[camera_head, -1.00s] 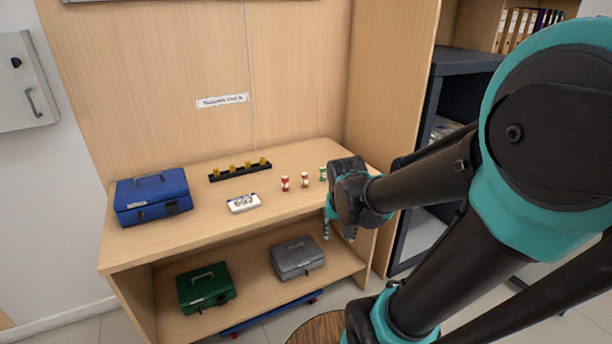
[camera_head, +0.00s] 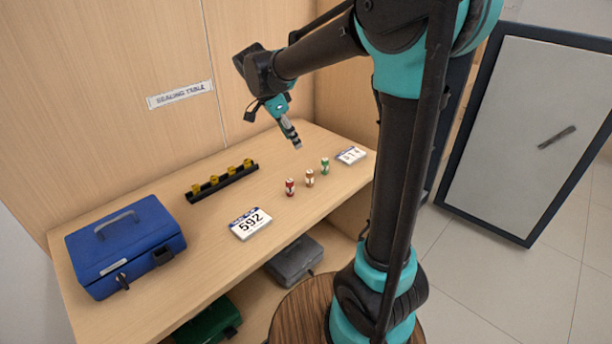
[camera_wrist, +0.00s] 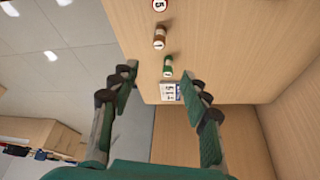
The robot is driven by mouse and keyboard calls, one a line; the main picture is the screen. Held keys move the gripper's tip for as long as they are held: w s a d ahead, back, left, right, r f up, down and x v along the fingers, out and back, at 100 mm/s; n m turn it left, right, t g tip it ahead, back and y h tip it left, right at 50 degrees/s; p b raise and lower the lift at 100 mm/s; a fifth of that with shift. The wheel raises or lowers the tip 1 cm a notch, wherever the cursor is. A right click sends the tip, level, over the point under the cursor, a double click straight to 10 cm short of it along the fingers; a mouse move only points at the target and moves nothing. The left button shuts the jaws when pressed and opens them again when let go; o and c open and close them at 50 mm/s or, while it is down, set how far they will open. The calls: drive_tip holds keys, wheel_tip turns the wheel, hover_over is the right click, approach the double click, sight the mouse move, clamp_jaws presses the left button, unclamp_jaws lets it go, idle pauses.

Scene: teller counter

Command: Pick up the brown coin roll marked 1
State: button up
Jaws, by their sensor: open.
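Three small coin rolls stand upright in a row on the counter. The brown coin roll (camera_head: 310,178) is in the middle, between the red roll (camera_head: 290,187) and the green roll (camera_head: 325,166). In the wrist view the brown roll (camera_wrist: 159,37) is near the top centre, with the green roll (camera_wrist: 168,66) below it and the red roll (camera_wrist: 160,5) cut off at the top edge. My gripper (camera_head: 296,143) is above the counter, behind and above the rolls. In the wrist view its fingers (camera_wrist: 160,83) are spread apart with nothing held between them.
A white card marked 592 (camera_head: 250,224) and another card (camera_head: 351,155) lie either side of the rolls. A black rack with yellow pieces (camera_head: 222,182) is behind. A blue cash box (camera_head: 125,245) stands at left. Grey (camera_head: 296,262) and green (camera_head: 209,322) boxes are on the lower shelf.

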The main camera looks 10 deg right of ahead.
approach(309, 172)
drive_tip(key=x, duration=0.5)
drive_tip(key=shift+w+d+f, duration=0.15)
drive_tip(key=shift+w, duration=0.05)
drive_tip(key=shift+x, duration=2.7)
drive_tip(key=shift+s, duration=0.15)
drive_tip(key=shift+c, duration=0.3)
clamp_jaws()
